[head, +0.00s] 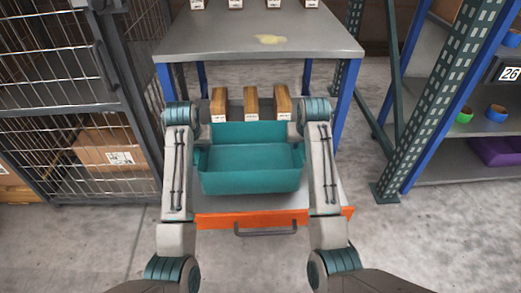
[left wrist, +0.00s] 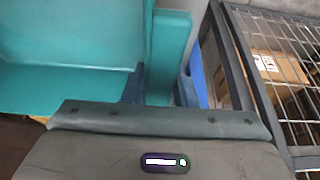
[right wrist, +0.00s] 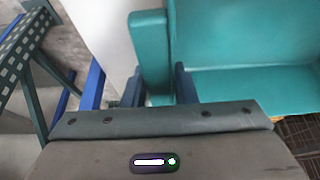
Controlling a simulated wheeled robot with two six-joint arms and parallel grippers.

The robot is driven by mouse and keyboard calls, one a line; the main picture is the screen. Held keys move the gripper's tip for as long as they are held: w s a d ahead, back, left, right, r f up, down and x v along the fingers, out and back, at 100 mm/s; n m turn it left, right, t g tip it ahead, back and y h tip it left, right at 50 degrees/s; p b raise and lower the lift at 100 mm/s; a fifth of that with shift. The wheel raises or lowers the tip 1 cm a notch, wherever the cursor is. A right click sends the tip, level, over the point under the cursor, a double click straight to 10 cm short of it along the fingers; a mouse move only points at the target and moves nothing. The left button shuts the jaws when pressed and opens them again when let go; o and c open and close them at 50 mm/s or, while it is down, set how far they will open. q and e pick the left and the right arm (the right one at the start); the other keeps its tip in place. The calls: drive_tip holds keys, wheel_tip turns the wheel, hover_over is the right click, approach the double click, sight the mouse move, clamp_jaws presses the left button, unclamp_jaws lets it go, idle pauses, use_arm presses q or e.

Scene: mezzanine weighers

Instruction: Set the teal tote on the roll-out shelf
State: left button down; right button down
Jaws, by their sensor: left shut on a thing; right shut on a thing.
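The teal tote (head: 250,170) is upright and looks empty, in the middle of the head view between my arms. My left gripper (head: 203,141) is shut on its left end wall; the left wrist view shows the fingers (left wrist: 162,90) on either side of the teal wall. My right gripper (head: 297,138) is shut on its right end wall, also seen in the right wrist view (right wrist: 160,90). The roll-out shelf (head: 312,200), pale with an orange front and dark handle, is pulled out beneath the tote. I cannot tell whether the tote touches it.
Several brown labelled boxes (head: 250,103) stand in a row just behind the tote. A grey tabletop (head: 260,38) is above and behind them. A wire cage (head: 75,100) is at left. A rack with a green-and-blue post (head: 440,100) stands at right.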

use_arm(q)
drive_tip(key=shift+f, duration=0.2)
use_arm(e)
drive_tip(key=shift+f, duration=0.2)
